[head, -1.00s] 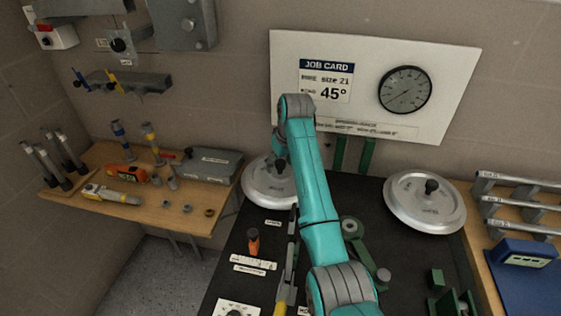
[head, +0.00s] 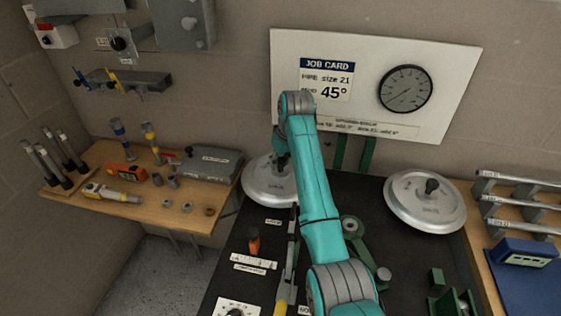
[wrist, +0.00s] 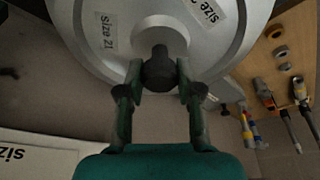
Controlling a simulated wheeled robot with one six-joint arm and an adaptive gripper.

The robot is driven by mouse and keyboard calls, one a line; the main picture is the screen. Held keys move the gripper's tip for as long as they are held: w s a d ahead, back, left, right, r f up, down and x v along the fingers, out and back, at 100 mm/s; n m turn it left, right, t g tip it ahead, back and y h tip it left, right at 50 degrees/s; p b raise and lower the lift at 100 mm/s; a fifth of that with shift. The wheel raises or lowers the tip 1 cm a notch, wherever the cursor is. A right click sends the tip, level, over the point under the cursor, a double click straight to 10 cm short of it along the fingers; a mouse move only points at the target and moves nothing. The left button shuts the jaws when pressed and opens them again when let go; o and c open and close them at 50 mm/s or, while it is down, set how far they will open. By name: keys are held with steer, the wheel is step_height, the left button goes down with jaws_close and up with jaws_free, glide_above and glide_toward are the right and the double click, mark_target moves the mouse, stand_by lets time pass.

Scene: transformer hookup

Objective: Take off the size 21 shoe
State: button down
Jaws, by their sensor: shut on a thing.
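The size 21 shoe (wrist: 90,30) is a round silver-grey disc with a dark knob (wrist: 159,70) at its centre and a "size 21" label. It fills the top of the wrist view. My gripper (wrist: 159,77) is shut on the knob, with one finger on each side. In the head view the shoe (head: 262,188) is at the back left of the black bench, partly hidden behind my arm; my gripper is hidden there. I cannot tell whether the shoe is seated or slightly raised.
A second silver disc with a knob (head: 425,203) sits at the back right of the black bench. A job card board (head: 340,125) with a dial (head: 405,90) stands behind. A wooden table (head: 130,205) with tools is at left. Silver bars (head: 520,205) lie on racks at right.

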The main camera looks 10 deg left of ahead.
steer(key=shift+r, duration=1.7)
steer(key=shift+r, duration=2.35)
